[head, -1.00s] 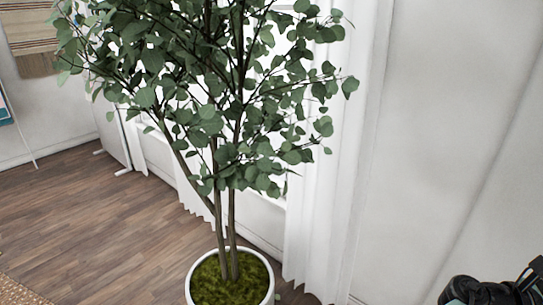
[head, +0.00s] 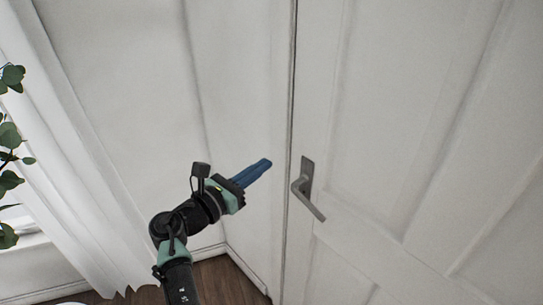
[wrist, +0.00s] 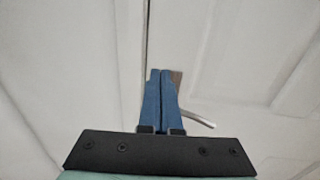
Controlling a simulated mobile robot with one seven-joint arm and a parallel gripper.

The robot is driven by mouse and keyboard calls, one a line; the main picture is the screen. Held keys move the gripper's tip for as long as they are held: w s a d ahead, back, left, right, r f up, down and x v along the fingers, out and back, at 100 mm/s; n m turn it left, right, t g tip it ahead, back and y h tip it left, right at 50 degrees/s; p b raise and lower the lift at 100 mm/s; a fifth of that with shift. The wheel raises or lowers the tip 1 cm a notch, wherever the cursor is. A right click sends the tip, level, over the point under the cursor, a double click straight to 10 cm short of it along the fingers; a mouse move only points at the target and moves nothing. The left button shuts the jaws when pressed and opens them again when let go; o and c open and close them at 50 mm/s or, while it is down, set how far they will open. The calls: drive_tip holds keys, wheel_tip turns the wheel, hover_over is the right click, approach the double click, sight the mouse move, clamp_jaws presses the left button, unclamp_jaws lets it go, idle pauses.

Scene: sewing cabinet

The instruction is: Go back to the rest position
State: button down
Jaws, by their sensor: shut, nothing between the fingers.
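My gripper (head: 268,163) has blue fingers and is shut and empty. In the head view it is at the lower middle, pointing up and right toward a white door. The wrist view shows my gripper (wrist: 161,72) with its two blue fingers side by side, in front of the door's edge. My arm comes up from the bottom of the head view.
The white panelled door (head: 400,120) has a grey lever handle (head: 306,187), just right of my fingertips in the head view. The handle's lever (wrist: 198,118) shows partly behind the fingers. A white curtain (head: 75,180) and plant leaves (head: 10,130) are at left.

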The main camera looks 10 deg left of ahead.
drive_tip(key=s+d+r+m+t+y, duration=0.2)
drive_tip(key=d+r+m+y, duration=0.1)
drive_tip(key=r+m, duration=0.8)
drive_tip(key=s+d+r+m+t+y, duration=0.25)
drive_tip(key=r+m, duration=0.55)
drive_tip(key=r, duration=0.5)
drive_tip(key=s+d+r+m+t+y, duration=0.1)
drive_tip(key=s+d+r+m+t, duration=0.1)
drive_tip(key=s+r, duration=0.4)
drive_tip(key=s+d+r+m+t+y, duration=0.1)
drive_tip(key=s+d+r+m+t, duration=0.1)
drive_tip(key=s+r+m, duration=0.3)
drive_tip(key=s+d+r+m+t+y, duration=0.1)
drive_tip(key=s+d+r+m+t, duration=0.1)
drive_tip(key=s+r, duration=0.6)
drive_tip(key=shift+s+d+r+m+t+y, duration=0.15)
drive_tip(key=shift+s+r+m+t+y, duration=0.2)
drive_tip(key=shift+m+t, duration=0.55)
drive_tip(key=shift+f, duration=0.1)
